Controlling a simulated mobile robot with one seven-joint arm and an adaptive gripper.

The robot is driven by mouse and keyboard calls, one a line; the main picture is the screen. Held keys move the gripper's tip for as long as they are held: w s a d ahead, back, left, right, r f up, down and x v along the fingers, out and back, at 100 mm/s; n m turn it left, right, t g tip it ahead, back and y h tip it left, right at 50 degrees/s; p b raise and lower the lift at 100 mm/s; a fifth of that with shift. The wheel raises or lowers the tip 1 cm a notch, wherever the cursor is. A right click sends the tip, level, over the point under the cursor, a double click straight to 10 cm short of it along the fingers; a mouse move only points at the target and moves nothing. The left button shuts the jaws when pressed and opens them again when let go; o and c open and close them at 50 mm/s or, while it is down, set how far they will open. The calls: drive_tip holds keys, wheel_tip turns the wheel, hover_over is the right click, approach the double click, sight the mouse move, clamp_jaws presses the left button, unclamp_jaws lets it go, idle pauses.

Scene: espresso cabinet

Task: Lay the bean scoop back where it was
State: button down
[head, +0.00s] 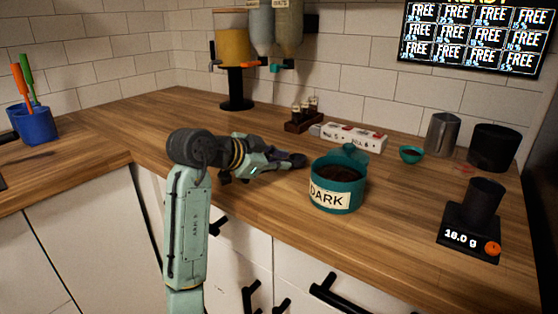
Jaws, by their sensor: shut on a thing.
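My gripper (298,161) is low over the counter, at the left side of a teal tub (344,200) labelled DARK and filled with dark beans. It is shut on what appears to be the bean scoop, but the grip itself is too small and dark to see clearly. A rounded teal piece (353,152) shows at the tub's back rim. It may be the scoop's bowl; any handle between it and my fingers is hidden. A small teal cup (411,154) sits apart on the counter, right of the tub.
A white labelled block (354,137) and a small rack of vials (303,116) stand behind the tub. A metal cup (442,133), a black container (493,147) and a scale (470,235) bearing a dark cup are at right. Counter is clear between tub and scale.

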drive_tip(key=shift+f, duration=0.2)
drive_tip(key=c, duration=1.6)
unclamp_jaws()
drive_tip(key=shift+r, duration=0.1)
drive_tip(key=shift+r, duration=0.25)
drive_tip(key=b+v, duration=0.1)
drive_tip(key=v, duration=1.1)
drive_tip(key=shift+f+b, duration=0.1)
drive_tip(key=shift+b, duration=0.2)
